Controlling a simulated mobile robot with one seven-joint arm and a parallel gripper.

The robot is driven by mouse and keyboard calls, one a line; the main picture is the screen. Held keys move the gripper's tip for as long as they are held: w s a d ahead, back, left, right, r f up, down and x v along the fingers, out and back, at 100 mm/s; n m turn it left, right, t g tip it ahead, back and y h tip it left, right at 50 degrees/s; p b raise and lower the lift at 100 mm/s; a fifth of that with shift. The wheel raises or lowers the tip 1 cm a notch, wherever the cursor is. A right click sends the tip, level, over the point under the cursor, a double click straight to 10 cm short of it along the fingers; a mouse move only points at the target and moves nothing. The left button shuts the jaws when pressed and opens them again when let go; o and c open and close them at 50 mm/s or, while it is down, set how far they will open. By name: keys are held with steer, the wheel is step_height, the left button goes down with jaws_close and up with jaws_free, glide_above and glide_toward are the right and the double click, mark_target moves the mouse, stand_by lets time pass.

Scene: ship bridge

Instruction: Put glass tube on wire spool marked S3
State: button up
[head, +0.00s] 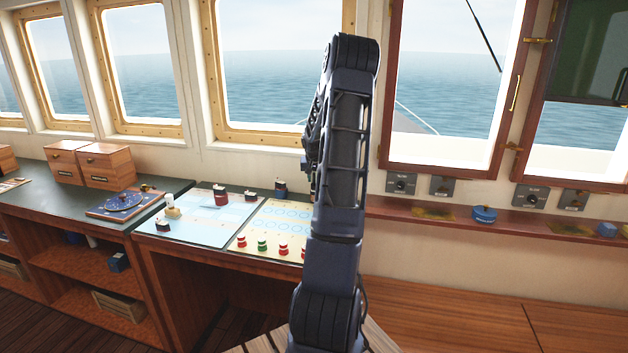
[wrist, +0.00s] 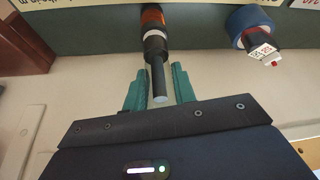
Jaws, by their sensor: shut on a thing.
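My gripper (wrist: 160,88) shows in the wrist view with a green finger on each side of a slim dark tube-like thing (wrist: 158,72). This thing has a pale end towards me, a black and white collar and an amber part farther off. I cannot tell for sure that it is the glass tube. In the head view my arm hides most of the gripper. I can make out no wire spool marked S3 in either view.
A blue ring-shaped thing (wrist: 245,22) with a red and white tagged piece is at the wrist view's upper right. In the head view, a chart (head: 195,222) with model ships and a board (head: 270,215) with red and green pieces lie left of my arm. A blue round thing (head: 484,214) sits on the right ledge.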

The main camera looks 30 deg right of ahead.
steer(key=shift+f, duration=0.3)
steer(key=shift+f, duration=0.15)
steer(key=o, duration=1)
